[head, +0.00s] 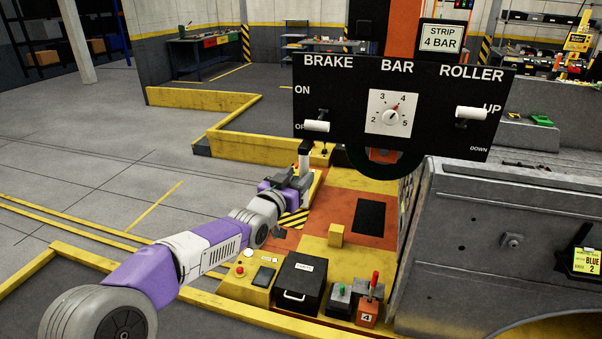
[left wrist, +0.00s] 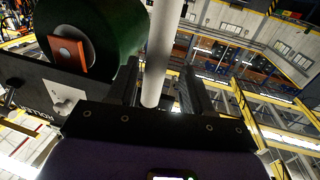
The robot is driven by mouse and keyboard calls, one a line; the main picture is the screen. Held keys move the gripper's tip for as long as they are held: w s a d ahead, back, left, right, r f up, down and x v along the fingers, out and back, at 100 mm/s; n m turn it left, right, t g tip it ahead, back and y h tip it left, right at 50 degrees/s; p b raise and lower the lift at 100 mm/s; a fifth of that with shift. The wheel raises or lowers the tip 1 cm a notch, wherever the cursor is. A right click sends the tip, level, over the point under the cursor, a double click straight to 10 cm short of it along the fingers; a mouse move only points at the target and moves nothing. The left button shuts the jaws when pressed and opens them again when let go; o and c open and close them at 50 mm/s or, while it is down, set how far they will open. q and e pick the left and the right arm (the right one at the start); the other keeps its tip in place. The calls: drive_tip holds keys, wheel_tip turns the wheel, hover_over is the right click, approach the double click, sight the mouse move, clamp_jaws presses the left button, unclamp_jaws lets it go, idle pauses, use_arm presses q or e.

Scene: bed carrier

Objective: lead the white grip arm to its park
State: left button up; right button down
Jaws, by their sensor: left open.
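In the left wrist view the white cylinder (left wrist: 161,50) stands between my two dark fingers. In the left wrist view the fingers of my left gripper (left wrist: 163,92) stand apart, and I cannot tell whether either touches the cylinder. No park is marked that I can make out. My right gripper is not in view.
The black panel (head: 350,92) carries a BRAKE lever (head: 317,126), a BAR dial (head: 391,115) and a ROLLER lever (head: 470,114). Below stand a black box (head: 299,282) and a yellow block (head: 336,235). A grey machine body (head: 500,215) fills the right. Open floor lies left.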

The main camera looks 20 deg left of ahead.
use_arm(q)
drive_tip(key=s, duration=0.2)
drive_tip(key=s+a, duration=0.1)
drive_tip(key=s, duration=0.1)
drive_tip(key=shift+s, duration=0.3)
drive_tip(key=s+d+f+n+g+p, duration=0.1)
drive_tip(key=s+d+f+g, duration=0.15)
drive_tip(key=f, duration=0.75)
drive_tip(key=s+d+f+n+g+p, duration=0.1)
drive_tip(key=s+d+f+g, duration=0.15)
drive_tip(key=f, duration=0.85)
drive_tip(key=s+d+f+n+g+p, duration=0.1)
drive_tip(key=s+f+g+p, duration=0.15)
drive_tip(key=f, duration=0.75)
drive_tip(key=s+d+f+g, duration=0.2)
drive_tip(key=s+f, duration=0.3)
drive_tip(key=s, duration=0.3)
drive_tip(key=s+d+f+n+g+p, duration=0.1)
drive_tip(key=s+d+f+g, duration=0.1)
drive_tip(key=s+f+g, duration=0.2)
drive_tip(key=s+d+f+g, duration=0.2)
drive_tip(key=s+f, duration=0.5)
drive_tip(key=s, duration=0.5)
drive_tip(key=shift+s+f+n+g+h+p, duration=0.25)
drive_tip(key=shift+s+n+g+h+p, duration=0.15)
drive_tip(key=shift+g, duration=0.45)
drive_tip(key=shift+w+d, duration=0.1)
